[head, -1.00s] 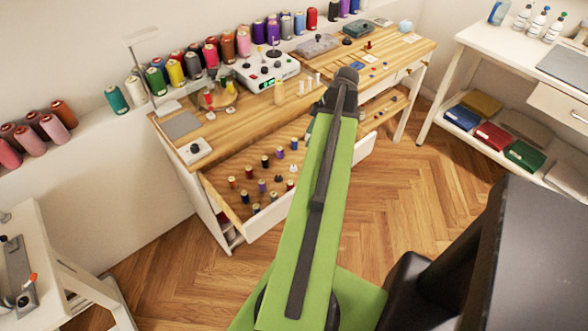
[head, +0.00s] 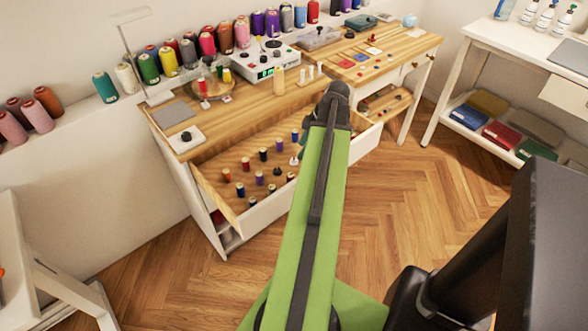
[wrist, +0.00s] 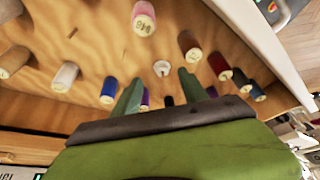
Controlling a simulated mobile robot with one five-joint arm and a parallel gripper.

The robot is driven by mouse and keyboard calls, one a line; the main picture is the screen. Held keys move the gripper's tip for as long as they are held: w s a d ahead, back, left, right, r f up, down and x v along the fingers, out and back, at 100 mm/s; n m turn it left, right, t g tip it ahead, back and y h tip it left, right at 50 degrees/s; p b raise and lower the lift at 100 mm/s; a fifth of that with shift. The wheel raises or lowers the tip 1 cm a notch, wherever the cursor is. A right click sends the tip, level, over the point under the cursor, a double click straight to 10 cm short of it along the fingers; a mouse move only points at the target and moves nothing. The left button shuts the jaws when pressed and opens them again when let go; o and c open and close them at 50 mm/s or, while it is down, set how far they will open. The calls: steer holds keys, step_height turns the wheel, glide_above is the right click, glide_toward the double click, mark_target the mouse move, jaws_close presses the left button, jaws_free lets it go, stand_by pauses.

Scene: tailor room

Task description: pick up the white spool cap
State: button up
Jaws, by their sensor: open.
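The white spool cap (wrist: 161,68) shows in the wrist view as a small pale disc with a darker middle on the wooden drawer bottom. My gripper (wrist: 160,78) has its two green fingers apart and empty. The cap appears between and just beyond the fingertips; it is not held. In the head view a small white piece (head: 295,159) stands in the drawer left of my arm; it is too small to be sure that it is the cap. My gripper is mostly hidden behind my arm there.
The open drawer (head: 257,212) holds several thread spools, including a white one (wrist: 66,76), a blue one (wrist: 108,90) and a dark red one (wrist: 219,66) around the cap. The drawer's white front wall (wrist: 268,50) is close at the right. The workbench (head: 225,120) stands above.

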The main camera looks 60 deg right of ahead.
mark_target(294, 159)
steer(key=b+x, duration=0.4)
steer(key=x, duration=0.1)
steer(key=shift+w+a+f+b, duration=0.15)
steer(key=shift+a+b, duration=0.1)
steer(key=shift+b, duration=0.15)
steer(key=shift+r, duration=0.2)
jaws_close()
